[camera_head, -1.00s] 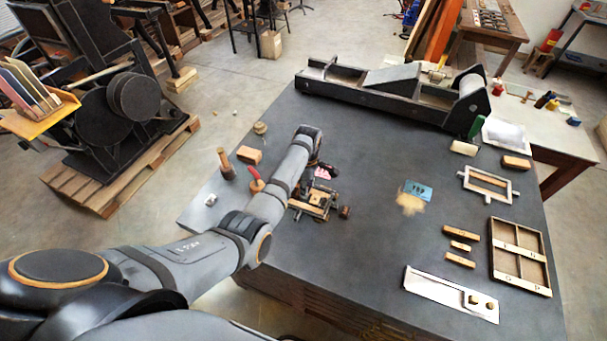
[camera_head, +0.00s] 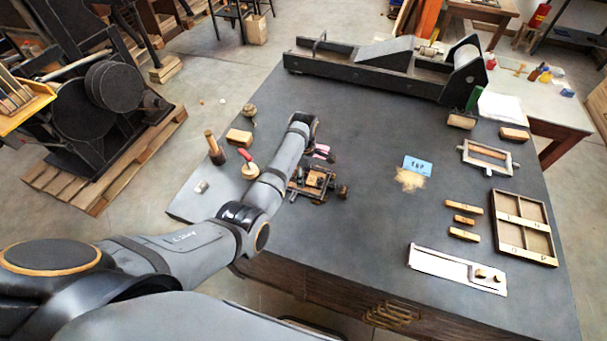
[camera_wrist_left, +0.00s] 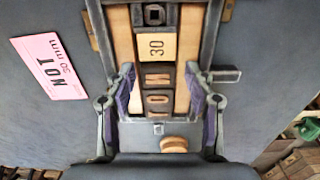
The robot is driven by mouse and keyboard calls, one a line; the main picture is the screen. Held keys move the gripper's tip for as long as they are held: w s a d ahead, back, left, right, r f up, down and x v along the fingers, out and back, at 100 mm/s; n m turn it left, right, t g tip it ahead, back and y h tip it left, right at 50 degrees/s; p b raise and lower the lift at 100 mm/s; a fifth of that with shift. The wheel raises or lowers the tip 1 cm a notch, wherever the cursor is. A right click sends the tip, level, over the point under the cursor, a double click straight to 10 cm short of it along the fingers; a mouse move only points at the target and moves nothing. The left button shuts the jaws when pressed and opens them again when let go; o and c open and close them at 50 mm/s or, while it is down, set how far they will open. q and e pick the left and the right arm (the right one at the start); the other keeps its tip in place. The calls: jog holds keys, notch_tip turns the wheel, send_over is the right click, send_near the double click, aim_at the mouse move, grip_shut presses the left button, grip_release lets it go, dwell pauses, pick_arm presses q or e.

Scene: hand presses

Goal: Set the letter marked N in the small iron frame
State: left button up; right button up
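A small dark metal frame (camera_head: 306,190) sits on the table under my left arm. In the left wrist view, the frame (camera_wrist_left: 211,30) has pale wooden strips inside. Between them lie a pale block marked 30 (camera_wrist_left: 157,47) and dark blocks (camera_wrist_left: 158,78) with recessed marks I cannot read surely. My left gripper (camera_wrist_left: 160,75) is open, its fingers apart on either side of these blocks, with no visible grip on them. Its fingertips are hidden in the head view. I cannot make out the letter N on a loose block. My right gripper is out of view.
A compartment tray (camera_head: 497,230), wooden blocks (camera_head: 464,208), a grey frame with handles (camera_head: 515,163) and a metal plate (camera_head: 430,262) lie at right. A long press (camera_head: 380,80) stands at back. The table's middle is mostly clear.

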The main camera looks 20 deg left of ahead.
pick_arm(q)
jog(key=shift+w+a+f, duration=0.1)
jog(key=shift+f, duration=0.05)
jog(key=shift+r, duration=0.2)
notch_tip(320, 180, up, 12)
jog(key=b, duration=0.2)
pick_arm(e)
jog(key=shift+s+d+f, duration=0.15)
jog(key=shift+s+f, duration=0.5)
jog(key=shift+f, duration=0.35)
pick_arm(q)
jog(key=shift+f, duration=0.15)
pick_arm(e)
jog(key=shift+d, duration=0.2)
